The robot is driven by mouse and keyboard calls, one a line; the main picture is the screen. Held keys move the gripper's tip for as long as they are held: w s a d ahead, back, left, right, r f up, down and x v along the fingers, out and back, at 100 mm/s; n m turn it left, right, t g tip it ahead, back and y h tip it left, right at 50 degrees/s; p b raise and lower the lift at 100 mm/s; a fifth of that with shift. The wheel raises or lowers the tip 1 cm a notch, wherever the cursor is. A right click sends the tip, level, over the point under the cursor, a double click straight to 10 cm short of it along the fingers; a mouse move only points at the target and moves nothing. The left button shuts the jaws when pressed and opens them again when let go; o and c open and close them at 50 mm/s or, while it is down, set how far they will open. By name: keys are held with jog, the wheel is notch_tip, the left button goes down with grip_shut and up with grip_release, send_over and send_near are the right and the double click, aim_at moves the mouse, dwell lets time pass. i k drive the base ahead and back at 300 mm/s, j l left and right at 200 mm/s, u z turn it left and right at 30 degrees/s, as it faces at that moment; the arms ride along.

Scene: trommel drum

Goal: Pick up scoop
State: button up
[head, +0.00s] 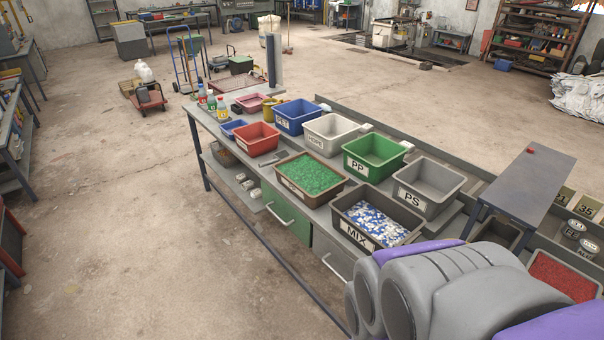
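A small grey metal object (270,159), which looks like the scoop, lies on the grey workbench (222,143). It is between the red bin (257,139) and the brown-rimmed bin of green granules (341,190). It is small in view and I cannot make out its handle clearly. Part of my arm, grey and purple, fills the lower right of the head view. My gripper is not in view, so I cannot tell its opening or its position relative to the scoop.
Bins labelled PET (295,118), HDPE (330,134), PP (374,156) and PS (427,188) line the bench's far side. The MIX bin (402,245) stands nearest my arm. Bottles (211,101) stand at the far end. Left of the bench, the floor is open.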

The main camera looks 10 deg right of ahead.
aim_at(276, 161)
jog(key=i+j+z, duration=0.1)
jog(key=i+j, duration=0.4)
jog(key=i, duration=0.3)
jog(key=i+j+z, duration=0.1)
jog(key=i+j, duration=0.45)
jog(key=i, duration=0.25)
jog(key=i+j+z, duration=0.1)
jog(key=i+j, duration=0.5)
jog(key=i, duration=0.15)
